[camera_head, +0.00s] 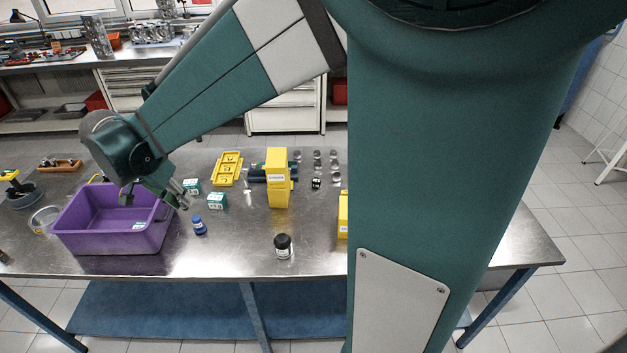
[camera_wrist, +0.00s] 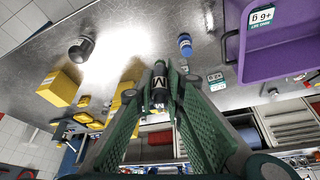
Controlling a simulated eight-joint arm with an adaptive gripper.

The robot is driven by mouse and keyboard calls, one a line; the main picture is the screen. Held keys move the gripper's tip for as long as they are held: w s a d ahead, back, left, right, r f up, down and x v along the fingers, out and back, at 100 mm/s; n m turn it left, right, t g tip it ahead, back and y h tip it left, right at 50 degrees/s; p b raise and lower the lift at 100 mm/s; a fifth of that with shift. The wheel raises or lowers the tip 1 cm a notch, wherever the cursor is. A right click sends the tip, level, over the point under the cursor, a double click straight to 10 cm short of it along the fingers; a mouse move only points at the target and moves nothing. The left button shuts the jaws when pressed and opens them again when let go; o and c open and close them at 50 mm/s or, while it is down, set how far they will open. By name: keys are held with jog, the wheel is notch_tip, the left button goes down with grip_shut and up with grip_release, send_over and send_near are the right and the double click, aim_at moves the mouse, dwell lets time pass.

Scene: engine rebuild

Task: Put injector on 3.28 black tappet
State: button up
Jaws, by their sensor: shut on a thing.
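In the head view this piece is not clear against the gripper. A small black tappet (camera_head: 316,183) with a white mark stands among several silver tappets (camera_head: 318,165) at the back, right of the yellow block. I cannot read its number. Its top is free.
The purple crate (camera_head: 108,243) is at left. A blue bottle (camera_head: 199,226), two teal-white boxes (camera_head: 216,202), a tall yellow block (camera_head: 278,178), a yellow tray (camera_head: 228,168) and a black jar (camera_head: 283,247) stand on the table. The front middle is mostly clear.

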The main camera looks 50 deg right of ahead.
notch_tip(320, 180, up, 3)
jog(key=shift+d+r, duration=0.15)
jog(key=shift+m+g, duration=0.3)
jog(key=shift+m, duration=0.3)
jog(key=d+p, duration=0.1)
jog(key=d, duration=1)
jog(key=d+p, duration=0.1)
jog(key=d, duration=1.1)
jog(key=w+d+p, duration=0.1)
jog(key=d+p, duration=0.1)
jog(key=d, duration=0.9)
jog(key=shift+d, duration=0.2)
jog(key=s+d+p, duration=0.1)
jog(key=s+d, duration=0.2)
jog(key=d, duration=0.4)
jog(key=s+d+p, duration=0.1)
jog(key=s+d, duration=0.1)
jog(key=d, duration=0.6)
notch_tip(320, 180, down, 11)
jog(key=shift+a+m, duration=0.15)
jog(key=shift+m, duration=0.15)
jog(key=shift+f, duration=3)
